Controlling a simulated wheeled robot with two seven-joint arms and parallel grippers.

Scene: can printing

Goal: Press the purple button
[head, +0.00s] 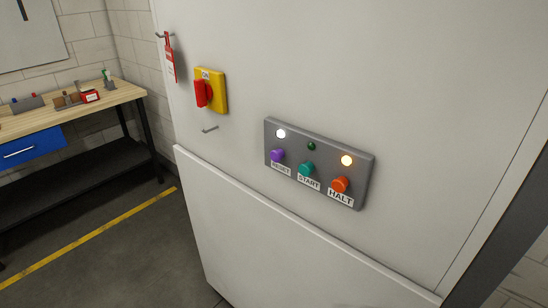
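The purple button (277,155) is the leftmost of three buttons on a grey control panel (330,149) fixed to a large white cabinet. The label under it appears to read RESET. To its right are a teal button (306,169) labelled START and an orange button (340,184) labelled HALT. Neither of my grippers shows in the head view, and nothing touches the buttons.
A yellow box with a red switch (203,93) is mounted up and left of the panel. A red tag (169,58) hangs from a hook. A small metal handle (210,129) sticks out below the switch. A workbench (125,91) stands at left; open floor lies between.

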